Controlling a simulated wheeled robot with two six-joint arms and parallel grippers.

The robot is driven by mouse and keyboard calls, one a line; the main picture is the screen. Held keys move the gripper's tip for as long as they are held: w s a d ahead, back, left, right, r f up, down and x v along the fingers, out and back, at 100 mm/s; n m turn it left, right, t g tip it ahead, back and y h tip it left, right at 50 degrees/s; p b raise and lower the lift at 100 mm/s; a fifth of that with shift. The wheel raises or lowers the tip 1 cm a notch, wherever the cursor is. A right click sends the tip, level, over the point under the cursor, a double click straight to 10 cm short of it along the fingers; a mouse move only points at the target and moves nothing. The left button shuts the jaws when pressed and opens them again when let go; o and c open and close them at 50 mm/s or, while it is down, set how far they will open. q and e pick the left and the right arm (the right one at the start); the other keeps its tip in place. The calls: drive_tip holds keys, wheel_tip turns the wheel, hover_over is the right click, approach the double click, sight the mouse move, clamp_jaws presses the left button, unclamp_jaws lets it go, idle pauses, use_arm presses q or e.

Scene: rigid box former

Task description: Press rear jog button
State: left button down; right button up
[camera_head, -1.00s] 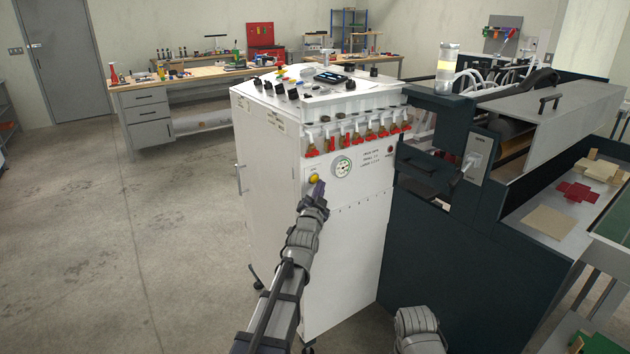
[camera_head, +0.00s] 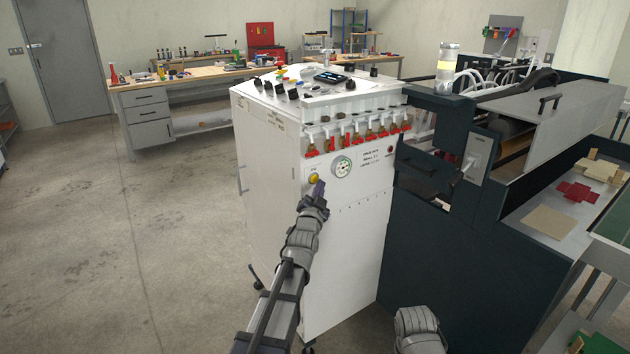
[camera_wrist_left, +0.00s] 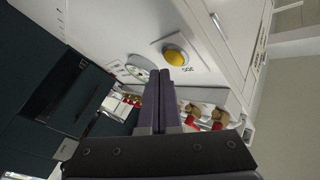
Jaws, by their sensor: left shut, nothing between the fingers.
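The rear jog button (camera_head: 313,178) is a yellow round button on a small plate on the white cabinet's side panel. In the left wrist view the yellow button (camera_wrist_left: 175,54) shows just beyond and to the right of the fingertips. My left gripper (camera_head: 319,187) is shut and empty, its tips just below and right of the button in the head view. In the left wrist view the shut fingers (camera_wrist_left: 160,77) lie together; I cannot tell whether they touch the panel. My right gripper is not in view; only part of my right arm shows at the bottom.
A round gauge (camera_head: 342,166) is right of the button. A row of red-handled valves (camera_head: 357,136) runs above it. The white cabinet (camera_head: 275,180) adjoins the dark machine frame (camera_head: 425,260) on the right. Open floor (camera_head: 100,260) lies to the left.

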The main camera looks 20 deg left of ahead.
use_arm(q)
drive_tip(key=shift+w+a, duration=0.1)
drive_tip(key=shift+w+a, duration=0.15)
drive_tip(key=shift+a, duration=0.1)
drive_tip(key=shift+w+a, duration=0.3)
drive_tip(key=shift+a, duration=0.05)
idle(0.7)
drive_tip(key=shift+s+d, duration=0.55)
drive_tip(key=shift+d, duration=0.15)
idle(0.3)
drive_tip(key=s+d, duration=0.1)
drive_tip(key=d, duration=0.1)
drive_tip(key=s+d, duration=0.2)
idle(0.4)
idle(0.5)
